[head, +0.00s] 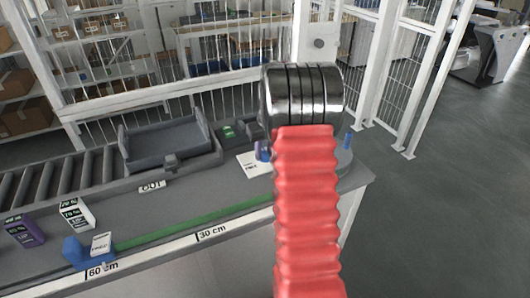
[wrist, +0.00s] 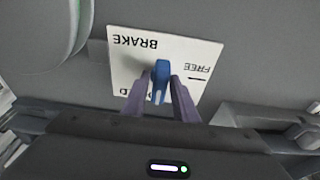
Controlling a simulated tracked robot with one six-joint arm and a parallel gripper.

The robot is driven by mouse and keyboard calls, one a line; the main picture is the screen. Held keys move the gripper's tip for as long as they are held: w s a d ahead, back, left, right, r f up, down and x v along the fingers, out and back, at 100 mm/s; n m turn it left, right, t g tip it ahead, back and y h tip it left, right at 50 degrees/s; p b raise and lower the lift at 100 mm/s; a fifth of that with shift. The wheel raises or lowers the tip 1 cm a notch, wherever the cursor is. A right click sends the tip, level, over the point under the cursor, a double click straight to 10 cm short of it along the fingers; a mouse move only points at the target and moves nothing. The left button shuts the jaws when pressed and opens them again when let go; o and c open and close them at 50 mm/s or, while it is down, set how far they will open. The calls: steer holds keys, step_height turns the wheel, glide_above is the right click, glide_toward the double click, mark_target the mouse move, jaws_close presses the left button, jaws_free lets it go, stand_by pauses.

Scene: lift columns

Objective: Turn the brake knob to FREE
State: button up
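The blue brake knob (wrist: 160,80) stands on a white plate (wrist: 125,58) marked BRAKE and FREE, upside down in the wrist view. A third label is mostly covered, with only its last letter D clear. Firm contact is not visible. In the head view the plate (head: 250,165) shows left of my red arm, which hides part of this area.
A grey tray (head: 166,140) sits at the roller conveyor's end, left of the plate. Purple and white boxes (head: 76,213) and a blue holder (head: 76,252) are at the bench's left. A green strip (head: 190,222) runs along the front.

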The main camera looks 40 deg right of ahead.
steer(key=shift+c, duration=1.4)
